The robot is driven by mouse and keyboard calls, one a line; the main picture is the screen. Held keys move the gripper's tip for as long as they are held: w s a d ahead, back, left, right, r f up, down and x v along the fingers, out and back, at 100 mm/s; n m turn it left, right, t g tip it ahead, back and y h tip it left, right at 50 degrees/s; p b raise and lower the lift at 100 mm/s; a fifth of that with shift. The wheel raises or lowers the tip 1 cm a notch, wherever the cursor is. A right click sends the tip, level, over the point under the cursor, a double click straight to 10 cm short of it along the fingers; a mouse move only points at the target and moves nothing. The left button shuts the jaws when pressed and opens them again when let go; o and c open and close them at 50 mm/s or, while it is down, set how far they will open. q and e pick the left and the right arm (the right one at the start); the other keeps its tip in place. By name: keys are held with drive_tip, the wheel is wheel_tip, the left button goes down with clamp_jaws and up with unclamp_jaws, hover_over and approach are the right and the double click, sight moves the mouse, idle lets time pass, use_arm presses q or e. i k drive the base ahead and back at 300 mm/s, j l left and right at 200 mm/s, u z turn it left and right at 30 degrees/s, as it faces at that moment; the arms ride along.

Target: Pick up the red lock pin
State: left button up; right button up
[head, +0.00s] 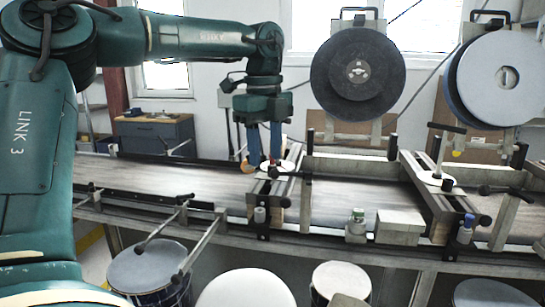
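My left gripper (264,163) reaches down from above to the conveyor clamp in the middle of the head view. Its two blue fingers are apart, with a gap showing between them. A small reddish piece (275,164) shows at the tip of the right finger, above a white disc (287,167) on the clamp. It may be the red lock pin, but it is too small and too covered to be sure. I cannot tell whether the fingers touch it. An orange round piece (245,164) shows beside the left finger. My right gripper is not in view.
The conveyor belt (150,181) runs across the view. A second clamp (437,179) with a white disc and dark handles stands to the right. Large discs (330,75) hang behind. A small jar (357,217) and a pale block (399,222) sit at the front edge. Drums (148,266) stand below.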

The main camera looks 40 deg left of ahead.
sight(271, 164)
drive_tip(key=i+j, duration=0.85)
drive_tip(key=j, duration=0.25)
